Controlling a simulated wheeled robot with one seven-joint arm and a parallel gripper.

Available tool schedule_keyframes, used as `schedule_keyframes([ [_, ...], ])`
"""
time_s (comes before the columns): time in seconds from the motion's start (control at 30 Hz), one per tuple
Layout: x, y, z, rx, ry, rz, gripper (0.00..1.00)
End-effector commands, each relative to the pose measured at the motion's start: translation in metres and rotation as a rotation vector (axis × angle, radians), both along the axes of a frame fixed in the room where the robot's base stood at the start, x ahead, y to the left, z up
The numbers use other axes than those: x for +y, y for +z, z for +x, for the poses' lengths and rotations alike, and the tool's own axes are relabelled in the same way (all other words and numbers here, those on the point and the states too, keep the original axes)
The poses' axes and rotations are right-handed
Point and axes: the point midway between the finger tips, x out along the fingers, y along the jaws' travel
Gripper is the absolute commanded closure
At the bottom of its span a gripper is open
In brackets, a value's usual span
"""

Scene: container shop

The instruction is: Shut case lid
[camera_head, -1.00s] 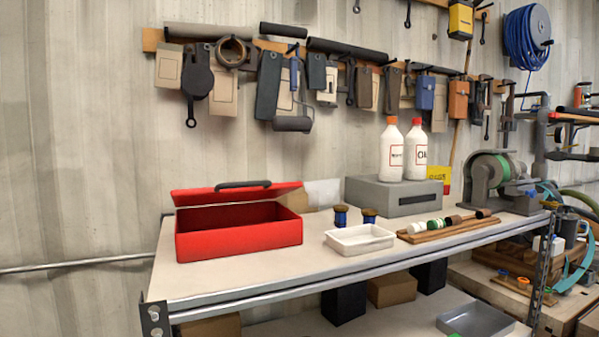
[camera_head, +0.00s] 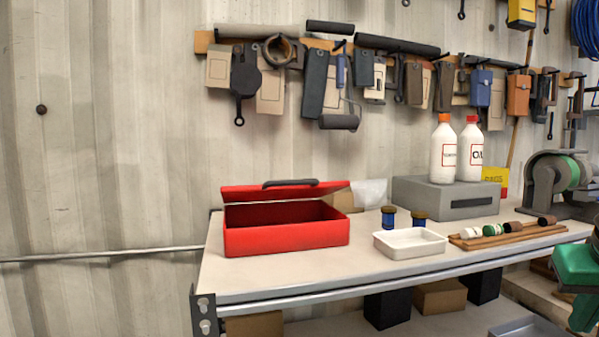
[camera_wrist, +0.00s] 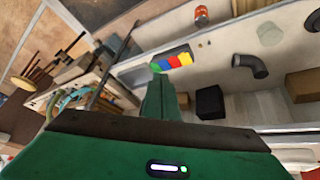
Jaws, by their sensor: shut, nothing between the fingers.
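The red case (camera_head: 287,236) stands on the workbench near its left end. Its lid (camera_head: 285,190), with a dark handle on top, is partly open. It is tilted above the box, and a dark gap shows at the front. My gripper (camera_wrist: 158,90) shows in the wrist view as green fingers, shut and empty. It is well apart from the case, and I cannot make out the case in the wrist view. A green part of my arm (camera_head: 578,275) shows at the right edge of the head view.
Right of the case stand a white tray (camera_head: 408,255), two small dark jars (camera_head: 389,217), and a wooden rack (camera_head: 505,237). Behind are a grey box (camera_head: 445,205) with two white bottles. Tools hang on the wall above. The bench front between case and edge is clear.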

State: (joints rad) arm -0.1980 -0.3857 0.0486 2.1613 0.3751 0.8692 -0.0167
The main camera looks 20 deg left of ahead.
Motion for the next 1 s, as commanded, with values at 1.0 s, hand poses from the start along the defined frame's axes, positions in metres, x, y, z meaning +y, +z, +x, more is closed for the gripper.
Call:
schedule_keyframes([
  [1.0,0.443,0.277,-0.022,-0.632,0.670,0.242,1.00],
])
